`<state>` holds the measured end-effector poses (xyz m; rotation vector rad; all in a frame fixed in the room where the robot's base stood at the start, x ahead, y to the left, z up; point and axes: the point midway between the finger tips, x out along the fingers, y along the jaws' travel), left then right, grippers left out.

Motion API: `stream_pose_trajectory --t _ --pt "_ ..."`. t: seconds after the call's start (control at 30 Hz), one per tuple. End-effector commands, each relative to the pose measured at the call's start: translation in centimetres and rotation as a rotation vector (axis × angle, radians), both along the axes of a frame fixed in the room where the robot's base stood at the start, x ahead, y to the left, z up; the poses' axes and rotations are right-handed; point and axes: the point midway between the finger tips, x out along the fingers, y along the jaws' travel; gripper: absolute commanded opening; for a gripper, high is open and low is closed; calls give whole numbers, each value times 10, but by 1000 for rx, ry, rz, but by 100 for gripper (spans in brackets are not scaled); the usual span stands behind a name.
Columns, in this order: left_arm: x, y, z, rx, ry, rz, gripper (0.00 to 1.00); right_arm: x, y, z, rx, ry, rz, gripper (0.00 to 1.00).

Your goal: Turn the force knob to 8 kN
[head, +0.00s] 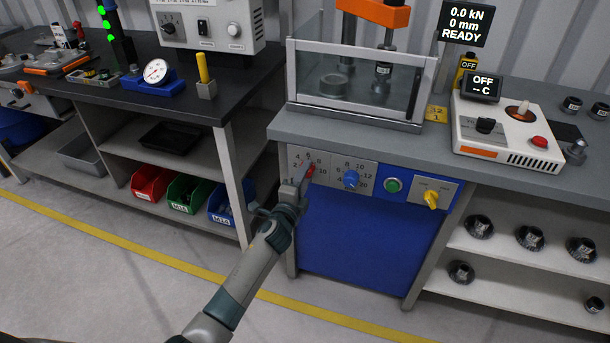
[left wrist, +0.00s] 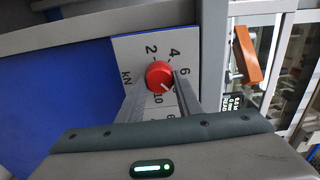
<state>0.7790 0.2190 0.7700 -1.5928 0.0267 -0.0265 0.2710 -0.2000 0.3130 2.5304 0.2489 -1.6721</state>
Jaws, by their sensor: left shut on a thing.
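The red force knob (head: 311,170) sits on the grey panel at the front of the press bench, on a kN scale marked 2 to 10. My left gripper (head: 303,182) is shut on it, one finger on each side. In the left wrist view the knob (left wrist: 159,75) lies between the fingertips (left wrist: 160,84). A pale pointer line on it points down and right, between the 6 and the 10. One finger hides the area of the 8, so the exact setting cannot be read. The display (head: 466,23) reads 0.0 kN, 0 mm, READY. My right gripper is not in view.
Right of the force knob are a blue knob (head: 351,179), a green button (head: 393,185) and a yellow switch (head: 431,199). The clear-walled press chamber (head: 357,85) stands above. A dark workbench (head: 130,100) is at the left; the floor in front is free.

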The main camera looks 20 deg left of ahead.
Motion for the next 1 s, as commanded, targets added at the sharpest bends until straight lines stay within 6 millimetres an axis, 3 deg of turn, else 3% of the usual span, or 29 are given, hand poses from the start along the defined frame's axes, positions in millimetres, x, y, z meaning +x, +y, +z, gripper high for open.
stream_pose_trajectory --t 0.17,0.2,0.27,0.3,0.73,1.0 --pt "0 -1 -1 -2 1 -1 10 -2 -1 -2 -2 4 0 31" --pt "0 -1 -1 -2 1 -1 34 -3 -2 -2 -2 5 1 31" --pt "0 -1 -1 -2 1 -1 49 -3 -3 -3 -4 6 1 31" --pt "0 -1 -1 -2 1 -1 51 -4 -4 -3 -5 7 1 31" --pt "-5 0 -1 -2 1 0 51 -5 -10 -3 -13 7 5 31" --pt "-35 1 -1 -3 2 -1 51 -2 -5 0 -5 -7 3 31"
